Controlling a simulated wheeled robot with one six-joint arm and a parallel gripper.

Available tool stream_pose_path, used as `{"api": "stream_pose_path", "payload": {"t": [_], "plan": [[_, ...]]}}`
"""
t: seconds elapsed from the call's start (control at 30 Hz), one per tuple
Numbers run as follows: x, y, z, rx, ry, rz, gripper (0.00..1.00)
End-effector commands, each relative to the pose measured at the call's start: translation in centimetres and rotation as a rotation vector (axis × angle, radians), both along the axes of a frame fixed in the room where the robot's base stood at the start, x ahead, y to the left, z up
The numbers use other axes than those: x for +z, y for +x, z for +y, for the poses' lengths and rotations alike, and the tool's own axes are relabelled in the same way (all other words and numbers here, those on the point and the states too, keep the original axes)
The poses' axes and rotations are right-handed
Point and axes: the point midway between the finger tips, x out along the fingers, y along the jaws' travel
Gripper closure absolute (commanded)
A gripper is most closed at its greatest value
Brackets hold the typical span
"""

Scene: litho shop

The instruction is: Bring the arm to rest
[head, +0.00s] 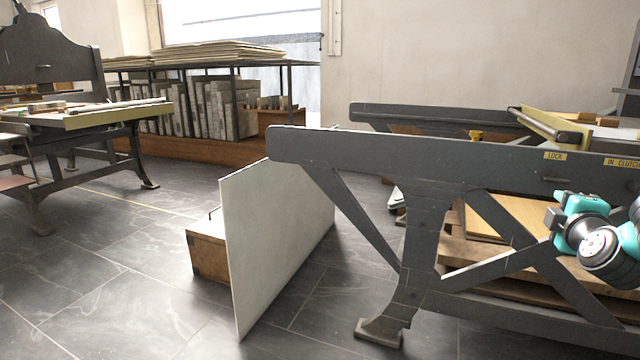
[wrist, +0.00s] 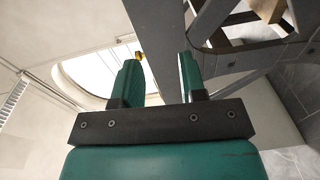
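My gripper (wrist: 160,60) shows in the wrist view with two green fingers standing well apart. It is open, and I see nothing held between them. A grey beam of the press frame (wrist: 155,35) passes behind the fingers; I cannot tell how far off it is. In the head view, teal and grey parts of my arm (head: 592,238) show at the right edge, in front of the press's side frame. The fingers cannot be made out in the head view.
A grey litho press (head: 400,140) with crossed legs fills the right. A pale panel (head: 275,240) leans upright beside it, with a wooden box (head: 208,255) behind. Another press (head: 90,115) and a rack of slabs (head: 215,105) stand at the back. Tiled floor is clear at lower left.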

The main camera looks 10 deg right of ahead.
Motion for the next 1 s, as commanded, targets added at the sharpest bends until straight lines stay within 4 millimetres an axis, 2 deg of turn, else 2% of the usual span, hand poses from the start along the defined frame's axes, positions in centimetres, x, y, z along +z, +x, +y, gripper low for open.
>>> {"api": "stream_pose_path", "payload": {"t": [0.07,0.13,0.17,0.2,0.27,0.3,0.37,0.4,0.47,0.5,0.63,0.73,0.83,0.9,1.0], "plan": [[0.6,1.4,3.5,0.099,0.119,0.009,0.62],[0.9,2.4,8.0,0.209,0.285,0.042,0.62],[0.9,2.7,10.3,0.258,0.368,0.068,0.62],[1.0,2.8,13.5,0.320,0.486,0.113,0.62],[1.1,2.2,18.4,0.394,0.662,0.203,0.62],[1.2,1.3,21.5,0.428,0.774,0.275,0.62],[1.2,-0.6,26.0,0.454,0.932,0.403,0.62],[1.3,-2.3,28.6,0.454,1.025,0.494,0.62],[1.4,-5.1,32.0,0.427,1.141,0.637,0.62],[1.4,-7.2,33.7,0.395,1.200,0.729,0.62],[1.8,-13.8,37.4,0.232,1.312,0.990,0.62],[2.3,-18.5,38.6,0.077,1.331,1.143,0.62],[3.0,-23.0,38.8,-0.097,1.306,1.257,0.62],[5.9,-22.9,38.7,-0.116,1.314,1.255,0.62],[8.6,-22.8,38.7,-0.115,1.315,1.254,0.62]]}}
